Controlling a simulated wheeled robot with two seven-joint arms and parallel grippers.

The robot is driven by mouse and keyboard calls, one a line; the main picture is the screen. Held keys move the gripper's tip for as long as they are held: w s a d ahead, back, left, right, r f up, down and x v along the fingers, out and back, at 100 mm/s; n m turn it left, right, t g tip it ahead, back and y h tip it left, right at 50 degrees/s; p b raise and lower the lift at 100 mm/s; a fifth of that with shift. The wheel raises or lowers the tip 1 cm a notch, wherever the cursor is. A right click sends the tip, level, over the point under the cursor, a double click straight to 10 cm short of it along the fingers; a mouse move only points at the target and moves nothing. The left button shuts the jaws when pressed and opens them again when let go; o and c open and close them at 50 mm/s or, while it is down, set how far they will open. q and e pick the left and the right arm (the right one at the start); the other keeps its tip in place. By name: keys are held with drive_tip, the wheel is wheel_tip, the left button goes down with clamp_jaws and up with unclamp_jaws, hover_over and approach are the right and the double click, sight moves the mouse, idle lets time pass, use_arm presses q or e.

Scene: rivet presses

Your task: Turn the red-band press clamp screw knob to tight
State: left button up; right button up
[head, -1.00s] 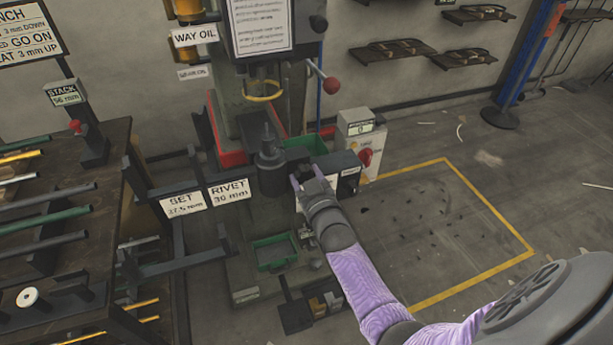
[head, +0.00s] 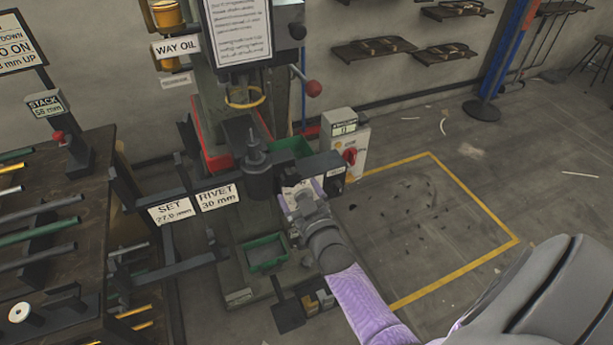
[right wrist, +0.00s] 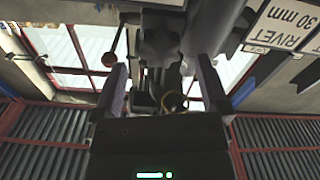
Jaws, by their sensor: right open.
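The press (head: 236,135) stands left of centre in the head view, with a red strip (head: 203,145) along its column. My right gripper (head: 300,194) is beside the dark cylinder of the press, to its right and a little lower. In the right wrist view my right gripper (right wrist: 160,78) is open, with one finger on each side. A dark lobed knob (right wrist: 158,45) shows between and beyond the fingertips; I see no finger closed on it. In the head view I cannot make out this knob near the gripper. My left gripper is not in view.
A SET sign (head: 171,210) and a RIVET sign (head: 217,196) hang on a bar left of the gripper. A green tray (head: 266,252) lies below. A grey box with a red switch (head: 349,157) stands right of the press. The yellow-outlined floor (head: 425,215) is clear of large objects.

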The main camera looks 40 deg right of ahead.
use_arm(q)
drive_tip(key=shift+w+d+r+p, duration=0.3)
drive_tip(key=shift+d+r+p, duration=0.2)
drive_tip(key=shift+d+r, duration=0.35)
use_arm(e)
drive_tip(key=v, duration=0.5)
drive_tip(key=shift+s, duration=0.3)
